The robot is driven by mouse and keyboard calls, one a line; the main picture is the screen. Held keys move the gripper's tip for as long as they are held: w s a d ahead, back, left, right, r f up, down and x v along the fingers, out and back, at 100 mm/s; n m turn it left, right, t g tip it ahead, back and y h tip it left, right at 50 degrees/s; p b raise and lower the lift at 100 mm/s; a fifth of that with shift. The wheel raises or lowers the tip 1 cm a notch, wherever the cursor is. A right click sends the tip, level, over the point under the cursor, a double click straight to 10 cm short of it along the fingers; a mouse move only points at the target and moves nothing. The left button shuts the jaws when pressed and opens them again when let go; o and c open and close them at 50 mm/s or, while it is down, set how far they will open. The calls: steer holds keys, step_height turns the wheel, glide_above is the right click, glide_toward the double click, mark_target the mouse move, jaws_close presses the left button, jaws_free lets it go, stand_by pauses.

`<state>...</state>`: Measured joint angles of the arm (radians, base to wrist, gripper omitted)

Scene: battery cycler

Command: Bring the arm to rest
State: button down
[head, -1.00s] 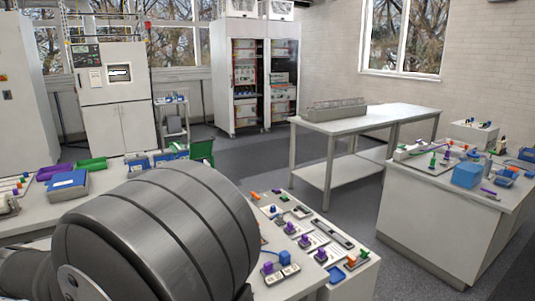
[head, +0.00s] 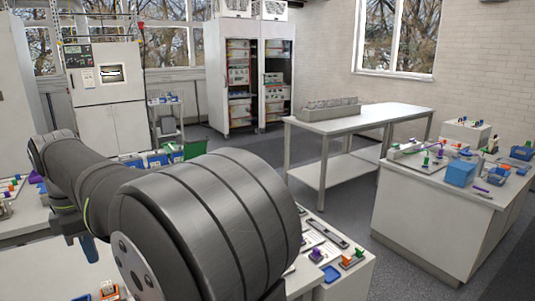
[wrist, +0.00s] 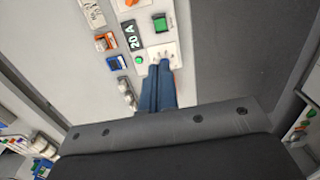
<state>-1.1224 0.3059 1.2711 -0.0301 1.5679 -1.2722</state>
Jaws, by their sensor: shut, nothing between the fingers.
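My arm (head: 215,225) fills the lower left and middle of the head view, bent, with its forearm reaching left. My gripper (wrist: 160,72) shows in the wrist view as two blue fingers lying together, shut with nothing between them. Its blue fingers (head: 89,248) also show in the head view, pointing down over the near left bench (head: 40,262). In the wrist view the fingertips overlap a pale panel; I cannot tell whether they touch it.
The panel carries a "20 A" label (wrist: 131,35), a green button (wrist: 160,23) and a blue connector (wrist: 116,62). A right bench (head: 425,215) holds a blue box (head: 460,174) and small parts.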

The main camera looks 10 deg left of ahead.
step_height(320, 180, down, 9)
step_height(320, 180, up, 6)
stand_by(0.9)
steer(key=shift+a, duration=0.1)
stand_by(2.1)
